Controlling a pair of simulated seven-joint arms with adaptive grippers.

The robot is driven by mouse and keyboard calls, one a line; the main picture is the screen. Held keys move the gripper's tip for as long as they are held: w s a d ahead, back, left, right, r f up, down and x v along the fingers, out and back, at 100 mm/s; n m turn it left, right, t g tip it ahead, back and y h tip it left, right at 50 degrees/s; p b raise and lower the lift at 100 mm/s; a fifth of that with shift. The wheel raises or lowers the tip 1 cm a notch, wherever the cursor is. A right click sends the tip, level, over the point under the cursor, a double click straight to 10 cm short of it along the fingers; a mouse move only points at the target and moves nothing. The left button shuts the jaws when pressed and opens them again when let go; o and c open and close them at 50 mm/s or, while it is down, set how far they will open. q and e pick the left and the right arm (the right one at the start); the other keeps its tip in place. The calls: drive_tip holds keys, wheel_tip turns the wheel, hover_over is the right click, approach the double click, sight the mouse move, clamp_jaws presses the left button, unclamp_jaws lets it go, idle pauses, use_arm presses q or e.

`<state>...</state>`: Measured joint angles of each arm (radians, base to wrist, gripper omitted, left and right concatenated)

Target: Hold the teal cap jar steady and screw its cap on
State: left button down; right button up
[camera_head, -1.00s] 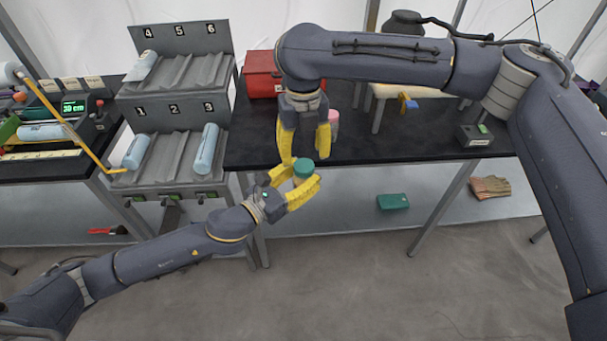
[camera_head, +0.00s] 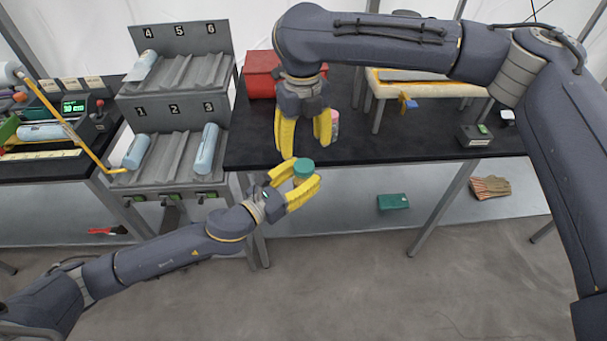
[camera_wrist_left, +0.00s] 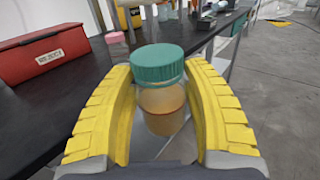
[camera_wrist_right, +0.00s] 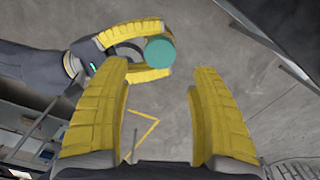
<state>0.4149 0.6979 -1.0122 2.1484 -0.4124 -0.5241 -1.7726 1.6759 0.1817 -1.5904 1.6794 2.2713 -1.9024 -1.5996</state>
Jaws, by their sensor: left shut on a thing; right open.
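The teal cap jar (camera_wrist_left: 163,108) is a clear jar with amber contents, upright between the yellow fingers of my left gripper (camera_wrist_left: 160,120) in the left wrist view. Its teal cap (camera_wrist_left: 158,62) sits on top of the jar; I cannot tell how tightly. In the head view the cap (camera_head: 304,168) shows above my left gripper (camera_head: 295,187), which is shut on the jar in front of the table edge. My right gripper (camera_head: 304,150) is open and empty, above and slightly behind the cap. In the right wrist view the cap (camera_wrist_right: 160,51) lies beyond the open fingertips of my right gripper (camera_wrist_right: 158,75).
The black table (camera_head: 400,148) is behind the jar, with a red box (camera_head: 262,75) and a pink-and-white container (camera_head: 335,122) near my right gripper. A grey numbered rack (camera_head: 175,160) stands to the left. The floor in front is clear.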

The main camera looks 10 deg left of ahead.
sight(304, 165)
drive_tip(key=shift+f, duration=3.75)
drive_tip(key=shift+c, duration=0.4)
drive_tip(key=c, duration=1.3)
drive_tip(key=shift+m, duration=1.6)
clamp_jaws()
drive_tip(key=o, duration=1.3)
unclamp_jaws()
